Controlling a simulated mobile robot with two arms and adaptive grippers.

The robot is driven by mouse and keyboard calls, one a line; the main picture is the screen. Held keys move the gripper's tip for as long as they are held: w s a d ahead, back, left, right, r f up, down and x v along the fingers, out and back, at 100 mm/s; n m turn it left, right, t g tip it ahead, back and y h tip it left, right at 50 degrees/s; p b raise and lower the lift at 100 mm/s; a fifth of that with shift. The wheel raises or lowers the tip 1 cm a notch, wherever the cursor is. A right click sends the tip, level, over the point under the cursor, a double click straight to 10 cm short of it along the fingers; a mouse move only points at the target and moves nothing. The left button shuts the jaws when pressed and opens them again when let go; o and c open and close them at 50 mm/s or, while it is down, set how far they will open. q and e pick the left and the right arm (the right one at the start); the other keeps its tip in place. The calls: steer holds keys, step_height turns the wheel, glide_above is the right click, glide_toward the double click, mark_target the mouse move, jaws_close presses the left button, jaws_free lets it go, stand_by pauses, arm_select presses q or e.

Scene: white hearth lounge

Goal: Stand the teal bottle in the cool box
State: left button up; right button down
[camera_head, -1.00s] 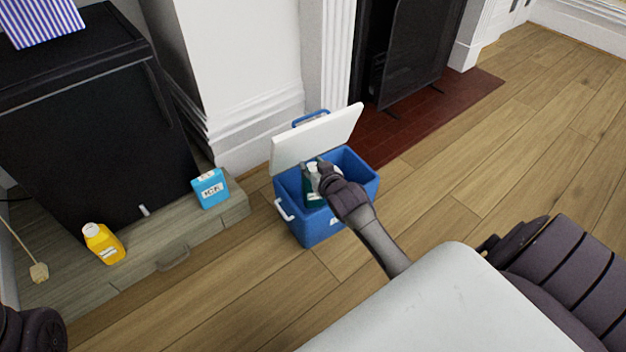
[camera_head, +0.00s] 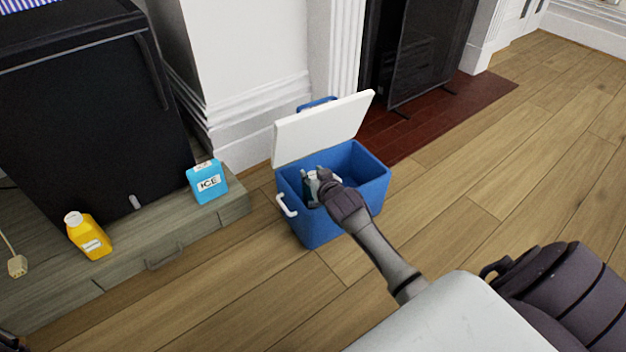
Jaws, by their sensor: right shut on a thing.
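The blue cool box (camera_head: 318,232) stands on the wooden floor. Its white lid (camera_head: 322,128) is tilted open at the back. My right gripper (camera_head: 321,182) reaches over the front of the box and is shut on the teal bottle (camera_head: 308,190). The bottle is inside the left part of the box opening, roughly upright. Its lower part is hidden by the box's front wall and my gripper, so I cannot tell whether it touches the bottom. My left gripper does not show; only a dark sliver of my left arm is at the bottom left corner.
A low wooden ledge (camera_head: 195,236) on the left carries a blue ice pack (camera_head: 208,183) and a yellow bottle (camera_head: 90,238). A black cabinet (camera_head: 90,130) stands behind them. A dark fireplace screen (camera_head: 430,50) is behind the box. Floor to the right is clear.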

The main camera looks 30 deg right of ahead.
steer(key=shift+r, duration=0.3)
steer(key=shift+f, duration=0.65)
steer(key=c, duration=0.7)
jaws_free()
